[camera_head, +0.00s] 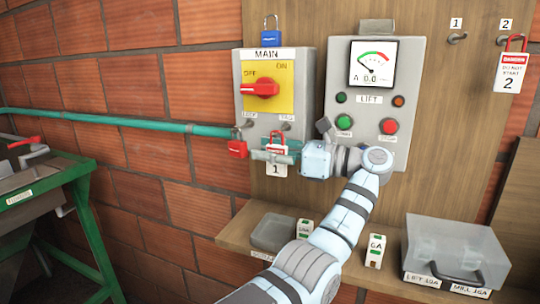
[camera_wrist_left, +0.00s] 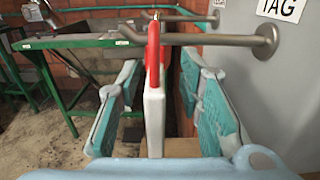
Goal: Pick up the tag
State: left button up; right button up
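The tag numbered 1 (camera_head: 275,170), white with a red hasp on top, hangs under the main switch box beside the TAG label. In the left wrist view the tag (camera_wrist_left: 154,110) is seen edge-on, upright, with its red hasp at the metal peg (camera_wrist_left: 205,38). My left gripper (camera_head: 277,156) is at the tag and partly covers it in the head view. Its teal fingers (camera_wrist_left: 160,110) stand on either side of the tag, open, with a visible gap on each side. My right gripper is not in view.
The main switch box (camera_head: 310,115) carries a red padlock (camera_head: 237,148) left of the tag. The lift box (camera_head: 370,110) is to the right. Tag 2 (camera_head: 510,73) hangs far right. A shelf (camera_head: 235,238) below holds a clear bin (camera_head: 455,250) and fuses.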

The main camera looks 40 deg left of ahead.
pick_arm(q)
jog(key=shift+s+a+f, duration=0.1)
jog(key=shift+s+a, duration=0.05)
jog(key=shift+a, duration=0.2)
jog(key=shift+c, duration=0.5)
jog(key=c, duration=0.7)
jog(key=shift+d, duration=0.1)
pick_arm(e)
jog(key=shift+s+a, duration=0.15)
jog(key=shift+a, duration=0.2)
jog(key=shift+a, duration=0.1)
